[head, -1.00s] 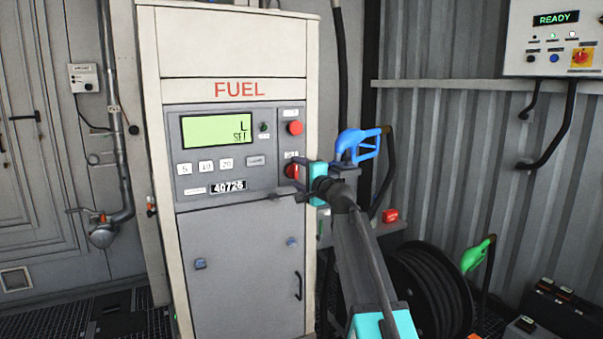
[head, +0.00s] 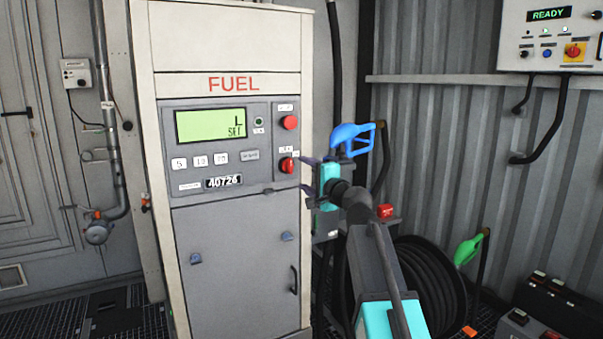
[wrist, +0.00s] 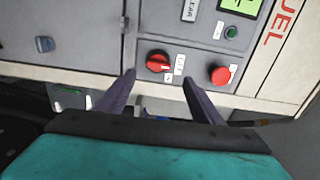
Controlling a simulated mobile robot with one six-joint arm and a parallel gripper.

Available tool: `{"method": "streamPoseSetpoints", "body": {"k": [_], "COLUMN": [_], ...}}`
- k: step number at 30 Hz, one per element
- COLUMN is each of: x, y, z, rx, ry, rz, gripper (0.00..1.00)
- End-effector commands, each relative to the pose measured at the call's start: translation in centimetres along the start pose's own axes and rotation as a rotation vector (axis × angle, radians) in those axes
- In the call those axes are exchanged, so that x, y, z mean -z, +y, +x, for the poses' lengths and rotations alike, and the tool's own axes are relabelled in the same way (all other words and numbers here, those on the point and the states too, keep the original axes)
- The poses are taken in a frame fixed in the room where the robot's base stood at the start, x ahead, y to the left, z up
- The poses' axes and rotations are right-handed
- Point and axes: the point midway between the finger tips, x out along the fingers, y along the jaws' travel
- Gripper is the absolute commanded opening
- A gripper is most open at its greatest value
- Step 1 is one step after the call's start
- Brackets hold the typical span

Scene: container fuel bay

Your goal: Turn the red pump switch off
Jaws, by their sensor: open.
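The red pump switch (head: 287,165) is a rotary knob at the lower right of the grey panel on the fuel pump (head: 240,240). It also shows in the wrist view (wrist: 158,61), ahead of my gripper and between the lines of its fingers. My gripper (head: 307,174) is open and empty, just right of the switch and apart from it. The wrist view shows its two dark fingers (wrist: 158,80) spread wide. A round red button (head: 289,122) sits above the switch. The display (head: 211,124) is lit green and reads "SET".
A blue nozzle (head: 352,138) hangs right of the pump, close behind my gripper. A hose reel (head: 425,285) and a green nozzle (head: 468,249) are at the lower right. A control box (head: 550,38) reading "READY" is on the right wall.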

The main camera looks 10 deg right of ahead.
Motion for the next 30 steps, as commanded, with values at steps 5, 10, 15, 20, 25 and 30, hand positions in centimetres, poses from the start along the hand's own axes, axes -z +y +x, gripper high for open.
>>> {"method": "streamPoseSetpoints", "body": {"k": [5,10,15,20,25,30], "x": [0.0,0.0,0.1,0.1,0.1,-0.1], "y": [0.0,0.0,-0.1,-0.1,-0.1,-0.3], "z": [-2.2,-3.8,-4.6,-4.8,-4.8,-4.7], "rx": [0.002,0.001,0.002,0.002,0.002,0.002], "ry": [0.002,0.001,0.001,0.001,0.001,-0.001], "rz": [0.000,0.000,0.000,0.000,0.000,0.000], "gripper": [0.61,0.61,0.61,0.61,0.61,0.61]}}
